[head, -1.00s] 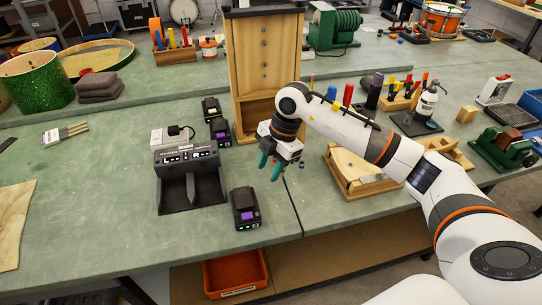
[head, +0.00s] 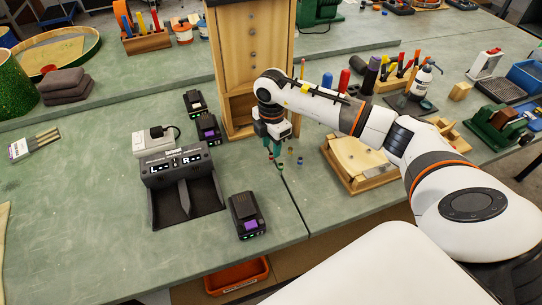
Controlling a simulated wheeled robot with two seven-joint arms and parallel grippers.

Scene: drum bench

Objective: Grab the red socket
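My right gripper (head: 272,154) points down at the bench in front of the wooden drawer cabinet. Its two teal fingers are apart, with nothing clear between them. Several tiny coloured sockets stand on the bench close to the fingertips. One is a blue-topped socket (head: 300,161) to the right. Another small socket (head: 290,151) is just right of the fingers. A small reddish piece (head: 280,166), perhaps the red socket, is just below the fingertips; it is too small to be sure. My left gripper is out of view.
The wooden cabinet (head: 253,60) stands right behind the gripper. A wooden box (head: 357,160) lies to the right, a black L/R charger (head: 183,185) and a battery (head: 246,213) to the left. Bare bench lies in front, ending at an edge above an orange bin (head: 236,275).

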